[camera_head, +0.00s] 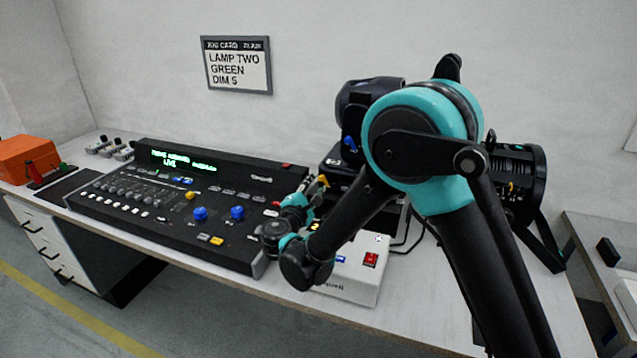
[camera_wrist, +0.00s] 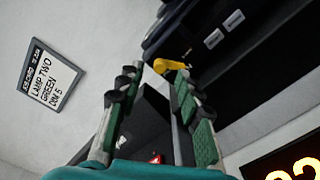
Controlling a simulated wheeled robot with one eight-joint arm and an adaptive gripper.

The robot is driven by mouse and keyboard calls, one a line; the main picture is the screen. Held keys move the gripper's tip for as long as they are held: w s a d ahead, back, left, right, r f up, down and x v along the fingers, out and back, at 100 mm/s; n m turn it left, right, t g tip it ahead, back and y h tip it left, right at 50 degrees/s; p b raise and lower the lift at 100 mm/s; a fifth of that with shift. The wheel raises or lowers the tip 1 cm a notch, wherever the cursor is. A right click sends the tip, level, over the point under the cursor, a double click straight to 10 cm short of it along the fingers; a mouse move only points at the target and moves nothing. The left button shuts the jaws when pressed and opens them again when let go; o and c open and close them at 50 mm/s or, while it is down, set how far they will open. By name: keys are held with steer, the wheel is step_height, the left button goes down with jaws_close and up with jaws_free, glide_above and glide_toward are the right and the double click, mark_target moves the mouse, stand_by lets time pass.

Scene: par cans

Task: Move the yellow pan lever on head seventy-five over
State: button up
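A yellow lever (camera_wrist: 172,66) sticks out from a dark lamp-head body (camera_wrist: 215,60) in the wrist view. It also shows as a small yellow piece (camera_head: 323,181) just beyond my gripper in the head view. My gripper (camera_wrist: 155,75) is open, with green-padded fingers apart. The lever lies just ahead of the fingertips, nearer the right finger; I cannot tell whether they touch. In the head view my gripper (camera_head: 310,192) is small and partly hidden by my arm. No number seventy-five is readable on the head.
A lighting console (camera_head: 160,205) lies left on the bench. A white box with a red switch (camera_head: 370,260) stands in front. Another lamp (camera_head: 520,180) stands at right behind my arm. A job card (camera_head: 237,65) hangs on the wall. A glowing number display (camera_wrist: 295,165) is cut off.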

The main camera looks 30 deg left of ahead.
steer(key=shift+w+a, duration=0.1)
steer(key=shift+w, duration=1.35)
jaws_close()
